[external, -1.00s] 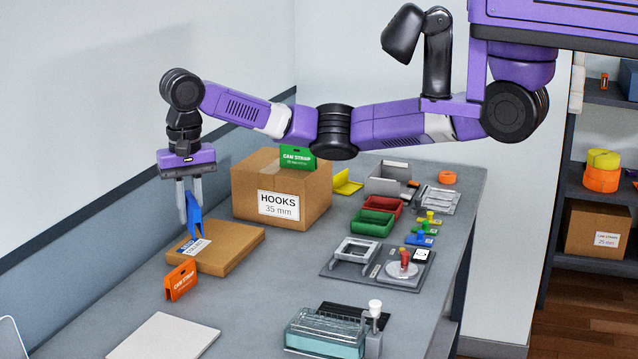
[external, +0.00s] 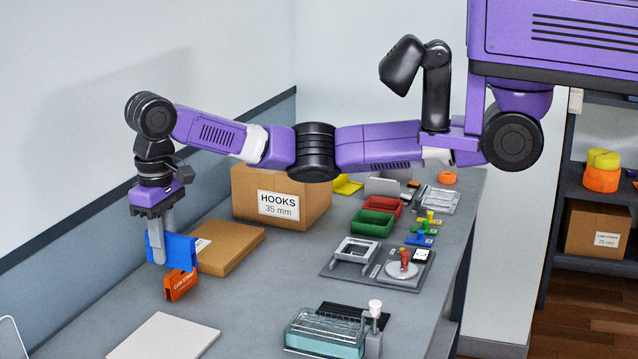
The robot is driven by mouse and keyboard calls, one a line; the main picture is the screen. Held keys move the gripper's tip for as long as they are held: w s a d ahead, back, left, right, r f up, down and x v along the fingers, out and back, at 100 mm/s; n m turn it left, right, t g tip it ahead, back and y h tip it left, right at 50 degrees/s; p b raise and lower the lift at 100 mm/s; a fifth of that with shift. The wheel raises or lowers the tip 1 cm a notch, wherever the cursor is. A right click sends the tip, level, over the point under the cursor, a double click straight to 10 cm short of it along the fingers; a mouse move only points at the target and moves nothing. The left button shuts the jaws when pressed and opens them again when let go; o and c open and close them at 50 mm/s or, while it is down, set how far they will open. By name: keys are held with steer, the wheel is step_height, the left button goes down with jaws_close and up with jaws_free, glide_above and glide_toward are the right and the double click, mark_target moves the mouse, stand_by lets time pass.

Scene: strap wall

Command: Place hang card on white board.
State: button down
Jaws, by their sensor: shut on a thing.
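My gripper (external: 158,258) is shut on a blue hang card (external: 180,249) and holds it above the bench, near the wall. The card's broad face shows, and it hangs above and behind an orange card (external: 180,284) standing on the bench. The orange card's top is partly covered by the blue one. The white board (external: 164,337) lies flat on the bench at the front left, bare, apart from my gripper and nearer the camera.
A flat brown carton (external: 230,249) lies just right of the blue card, with a HOOKS box (external: 285,205) behind it. A teal-filled clear container (external: 325,333) stands right of the white board. Bare bench lies between them.

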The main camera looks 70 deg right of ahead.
mark_target(177, 338)
step_height(177, 338, down, 17)
steer(key=shift+f, duration=0.1)
stand_by(0.4)
steer(key=shift+f, duration=0.1)
steer(key=c, duration=1.3)
jaws_free()
steer(key=shift+c, duration=0.2)
step_height(177, 338, up, 12)
steer(key=shift+b, duration=0.35)
